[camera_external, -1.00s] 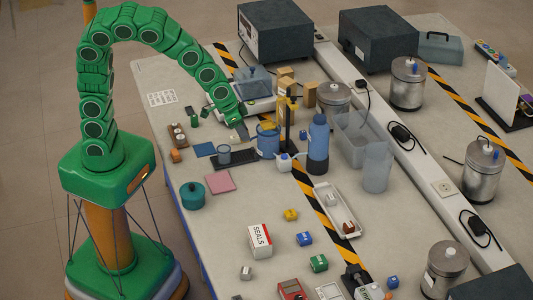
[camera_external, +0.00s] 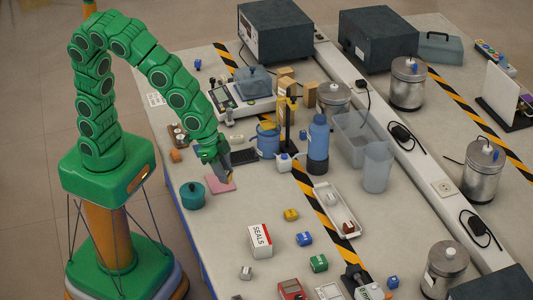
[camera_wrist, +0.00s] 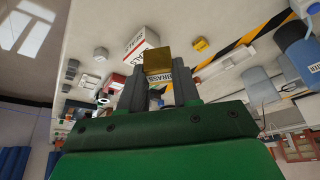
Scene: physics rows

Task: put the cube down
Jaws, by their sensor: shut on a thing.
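My gripper (camera_external: 227,174) points down over the pink square mat (camera_external: 220,185) near the table's left edge. In the wrist view my gripper (camera_wrist: 159,85) is shut on a brass-coloured cube (camera_wrist: 157,58) with a "BRASS" label on its near side. The cube sits between the two dark fingertips. In the external view the cube is not clearly visible at the gripper, and I cannot tell whether it touches the mat.
A teal round pot (camera_external: 193,195) stands just left of the mat. A blue cup (camera_external: 268,140) and a blue bottle (camera_external: 318,145) stand to the right. A white SEALS box (camera_external: 260,241) and several small blocks lie nearer the front. Bare table lies between mat and box.

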